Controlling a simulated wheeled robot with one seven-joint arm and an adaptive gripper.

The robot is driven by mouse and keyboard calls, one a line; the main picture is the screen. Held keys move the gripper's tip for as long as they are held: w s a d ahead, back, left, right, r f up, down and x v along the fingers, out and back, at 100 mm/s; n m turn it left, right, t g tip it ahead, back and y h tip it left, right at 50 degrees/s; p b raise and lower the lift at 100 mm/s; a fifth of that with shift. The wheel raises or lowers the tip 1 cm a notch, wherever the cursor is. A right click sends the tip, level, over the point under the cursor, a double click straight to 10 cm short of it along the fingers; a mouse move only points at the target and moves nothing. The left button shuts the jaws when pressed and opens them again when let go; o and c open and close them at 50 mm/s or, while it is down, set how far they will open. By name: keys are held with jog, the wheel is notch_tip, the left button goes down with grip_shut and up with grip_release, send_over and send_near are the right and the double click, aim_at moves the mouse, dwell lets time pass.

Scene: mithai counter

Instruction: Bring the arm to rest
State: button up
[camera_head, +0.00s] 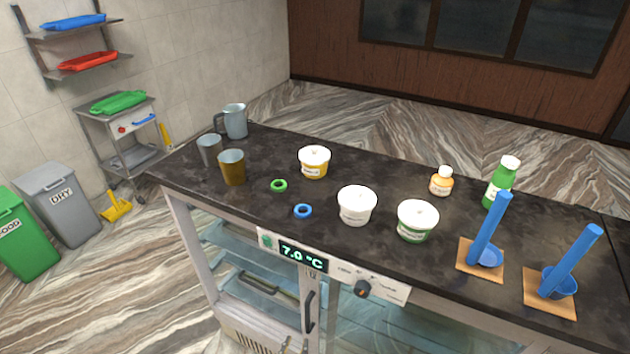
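No part of my arm or my gripper shows in the head view. The dark stone counter (330,240) runs across the middle of the picture on a glass-fronted cooler. On it stand a yellow-labelled tub (314,163), a plain white tub (356,206) and a green-labelled tub (417,221). A green ring (279,185) and a blue ring (303,211) lie flat. At the right, two tilted blue cylinders (489,230) (571,261) rise from small blue bowls on brown square boards (482,272) (538,293).
A grey jug (236,122), grey cup (209,150) and brass cup (232,168) stand at the counter's left end. Bins (62,200) and a cart (130,130) stand left.

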jog(key=s+d+f+m+g+h, duration=0.1)
jog(key=s+d+m+g+h, duration=0.15)
jog(key=d, duration=0.25)
jog(key=s+d+f+m+g+h, duration=0.1)
jog(key=d+h, duration=0.2)
jog(key=d, duration=0.1)
jog(key=s+d+r+m+g+h, duration=0.2)
jog(key=s+d+r+m+g, duration=0.6)
jog(key=r+m+g, duration=0.3)
notch_tip(320, 180, up, 14)
jog(key=m+g+y+b, duration=0.2)
jog(key=m+g+y, duration=0.1)
jog(key=m+y, duration=0.85)
jog(key=d+r+m+t, duration=0.5)
jog(key=d+r+m, duration=0.2)
jog(key=d+r, duration=0.4)
notch_tip(320, 180, up, 3)
jog(key=shift+f+m+h+b, duration=0.15)
jog(key=shift+m+h+b, duration=0.15)
jog(key=shift+m, duration=0.1)
